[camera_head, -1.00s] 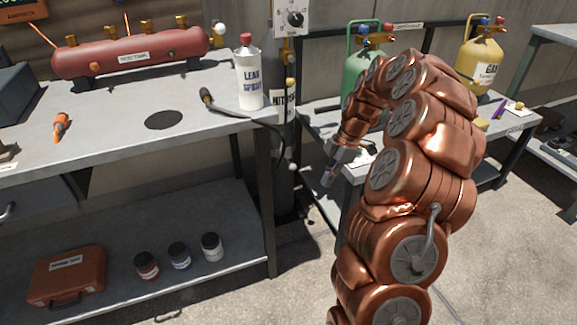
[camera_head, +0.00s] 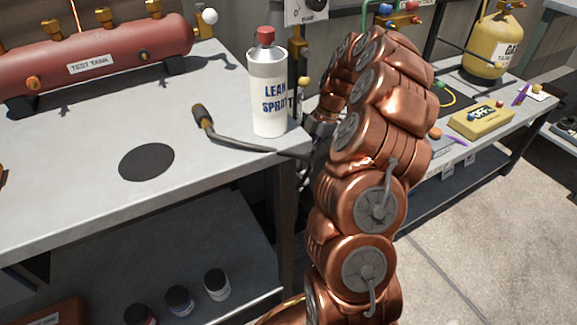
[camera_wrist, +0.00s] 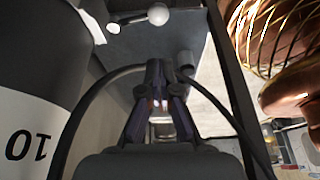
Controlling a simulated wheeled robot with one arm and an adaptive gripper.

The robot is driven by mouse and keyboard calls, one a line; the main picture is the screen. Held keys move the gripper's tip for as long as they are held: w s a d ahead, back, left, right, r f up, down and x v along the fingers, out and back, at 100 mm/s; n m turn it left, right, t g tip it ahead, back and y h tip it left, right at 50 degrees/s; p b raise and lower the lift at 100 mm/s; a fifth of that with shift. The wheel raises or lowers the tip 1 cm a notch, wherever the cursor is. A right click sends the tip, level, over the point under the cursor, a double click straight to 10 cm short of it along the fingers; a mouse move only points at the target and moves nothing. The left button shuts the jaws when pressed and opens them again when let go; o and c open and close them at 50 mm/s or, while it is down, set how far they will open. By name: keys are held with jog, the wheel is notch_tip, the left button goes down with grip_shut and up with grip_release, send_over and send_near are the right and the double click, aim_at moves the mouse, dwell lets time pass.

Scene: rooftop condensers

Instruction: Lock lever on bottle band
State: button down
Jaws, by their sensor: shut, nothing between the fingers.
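A dark gas bottle with a white label (camera_wrist: 28,145) fills the left of the wrist view. In the head view only a sliver of the bottle (camera_head: 298,98) shows behind the leak spray. A lever with a white ball knob (camera_wrist: 158,14) is at the top of the wrist view, ahead of my gripper. Its rod runs left toward a pale bar; the band itself is not clear. My gripper (camera_wrist: 158,72) is shut and empty, apart from the knob, beside the bottle. In the head view my own arm and the bench corner hide my gripper and the lever.
The workbench (camera_head: 60,205) holds the leak spray bottle (camera_head: 268,85), a torch-like tool (camera_head: 203,117) with a hose over the edge, and the red test tank (camera_head: 90,62). In the wrist view, a dark cable (camera_wrist: 85,100) arcs around my gripper. Open floor (camera_head: 470,250) lies at right.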

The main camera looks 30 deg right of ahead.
aim_at(300, 176)
jog(key=shift+w+d, duration=0.1)
dwell(0.3)
jog(key=b+x, duration=0.3)
jog(key=x, duration=0.7)
dwell(0.4)
